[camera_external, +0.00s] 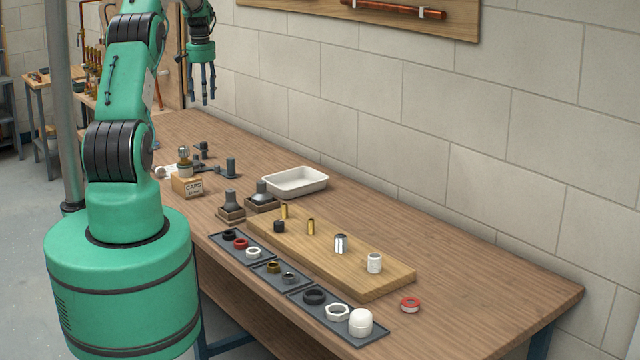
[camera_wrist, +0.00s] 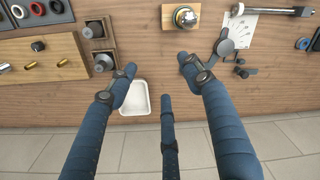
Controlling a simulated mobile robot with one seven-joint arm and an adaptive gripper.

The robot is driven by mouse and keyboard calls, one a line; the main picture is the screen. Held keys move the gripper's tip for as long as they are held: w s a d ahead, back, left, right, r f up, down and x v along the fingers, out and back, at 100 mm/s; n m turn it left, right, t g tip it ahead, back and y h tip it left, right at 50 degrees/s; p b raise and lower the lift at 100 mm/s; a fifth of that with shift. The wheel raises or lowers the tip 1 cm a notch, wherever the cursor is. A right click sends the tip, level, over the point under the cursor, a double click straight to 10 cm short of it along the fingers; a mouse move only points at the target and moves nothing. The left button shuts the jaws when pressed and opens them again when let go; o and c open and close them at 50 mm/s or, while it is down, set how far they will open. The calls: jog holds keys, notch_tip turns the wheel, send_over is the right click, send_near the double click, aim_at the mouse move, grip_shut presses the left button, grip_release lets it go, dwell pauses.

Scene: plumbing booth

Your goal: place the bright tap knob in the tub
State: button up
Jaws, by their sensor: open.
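The bright tap knob (camera_external: 184,154) is a shiny, rounded metal piece on top of a small wooden block labelled CAPS (camera_external: 187,187). In the wrist view the knob (camera_wrist: 186,17) shows near the top edge, beyond the fingers. The tub (camera_external: 295,190) is a shallow white rectangular tray near the wall side of the bench. It looks empty, and in the wrist view the tub (camera_wrist: 134,112) is partly behind the left finger. My gripper (camera_external: 207,88) has its fingers spread, empty and pointing down, high above the bench. It also shows in the wrist view (camera_wrist: 160,75), apart from the knob and the tub.
Dark pedestals (camera_external: 231,208) stand between the block and a wooden board (camera_external: 375,278) bearing brass and metal fittings. Dark trays of rings and caps (camera_external: 270,275) line the front edge. Grey tools (camera_external: 228,170) lie behind the block.

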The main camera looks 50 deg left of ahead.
jog(key=w+d+r+m, duration=0.1)
jog(key=w+d+r, duration=0.1)
jog(key=d+r, duration=0.6)
jog(key=w+d+r+m, duration=0.1)
jog(key=w+d+r, duration=0.1)
jog(key=d+r, duration=0.6)
jog(key=s+d+r+m+t+y, duration=0.15)
jog(key=d+r, duration=0.25)
jog(key=d, duration=0.7)
jog(key=s+d+r+t+h, duration=0.15)
jog(key=d+r, duration=0.25)
jog(key=d, duration=0.8)
jog(key=s+d+r+m+t, duration=0.1)
jog(key=s+d+r+m, duration=0.1)
jog(key=s+d, duration=0.85)
jog(key=s+d+r+m, duration=0.1)
jog(key=s+d, duration=0.6)
jog(key=d, duration=0.6)
jog(key=s+d+f+m+t, duration=0.1)
jog(key=s+d+f, duration=0.2)
jog(key=s+d, duration=0.2)
jog(key=s, duration=0.3)
jog(key=shift+s+d, duration=0.25)
jog(key=shift+s, duration=0.1)
jog(key=shift+f+m, duration=0.15)
jog(key=shift+m, duration=0.1)
notch_tip(320, 180, down, 16)
jog(key=b, duration=1.6)
